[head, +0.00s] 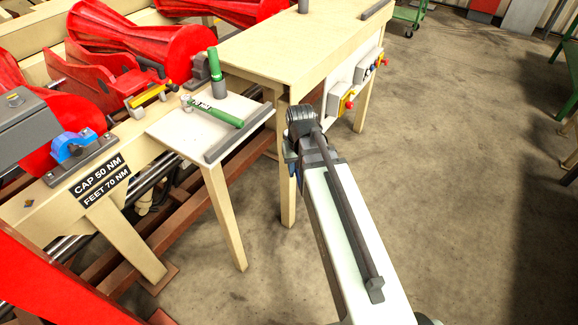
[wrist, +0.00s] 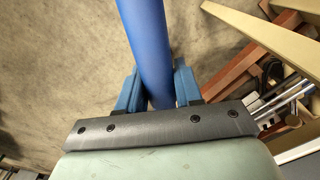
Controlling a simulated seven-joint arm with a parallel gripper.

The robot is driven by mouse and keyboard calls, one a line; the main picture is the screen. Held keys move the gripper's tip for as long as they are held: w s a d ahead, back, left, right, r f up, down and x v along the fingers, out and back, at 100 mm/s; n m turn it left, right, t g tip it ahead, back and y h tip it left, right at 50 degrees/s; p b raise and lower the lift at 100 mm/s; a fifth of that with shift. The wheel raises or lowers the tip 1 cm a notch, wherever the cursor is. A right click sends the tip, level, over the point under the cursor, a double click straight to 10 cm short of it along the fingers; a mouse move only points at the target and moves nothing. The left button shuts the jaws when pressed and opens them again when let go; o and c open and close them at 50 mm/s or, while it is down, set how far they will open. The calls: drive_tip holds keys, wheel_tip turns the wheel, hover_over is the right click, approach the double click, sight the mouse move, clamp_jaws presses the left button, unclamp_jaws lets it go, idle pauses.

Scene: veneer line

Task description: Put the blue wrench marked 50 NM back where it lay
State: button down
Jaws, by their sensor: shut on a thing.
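My gripper (wrist: 158,88) is shut on a thick blue cylindrical bar, the blue wrench (wrist: 150,35), which runs up out of the wrist view between the two blue fingers. No marking shows on the visible part, and its ends are hidden. In the head view my arm reaches in from the bottom, and its end stands right of the small white-topped stand, hiding the held wrench. A green wrench (head: 218,114) lies on the white stand top (head: 178,127). A sign (head: 97,182) on the beam reads CAP 50 NM and FEET 70 NM.
A grey-and-green cylinder (head: 216,72) stands at the back of the stand, and a dark bar (head: 238,133) edges its right side. A wooden bench (head: 290,40) with switch boxes (head: 341,102) is behind. Red rollers (head: 140,35) and a blue cap (head: 72,147) are left. Open floor (head: 450,180) lies right.

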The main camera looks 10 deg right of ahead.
drive_tip(key=w+a+r, duration=0.3)
drive_tip(key=r, duration=0.5)
drive_tip(key=w+a+r, duration=0.3)
drive_tip(key=a+r, duration=0.1)
drive_tip(key=r, duration=0.5)
drive_tip(key=w+a+n, duration=0.3)
drive_tip(key=a+n, duration=0.1)
drive_tip(key=a, duration=0.7)
drive_tip(key=w+a+f+n, duration=0.1)
drive_tip(key=w+a+n, duration=0.3)
drive_tip(key=a, duration=0.8)
drive_tip(key=shift+a+f+n, duration=0.15)
drive_tip(key=shift+a+n, duration=0.15)
drive_tip(key=shift+n, duration=0.3)
drive_tip(key=shift+f, duration=0.1)
drive_tip(key=shift+f, duration=3.4)
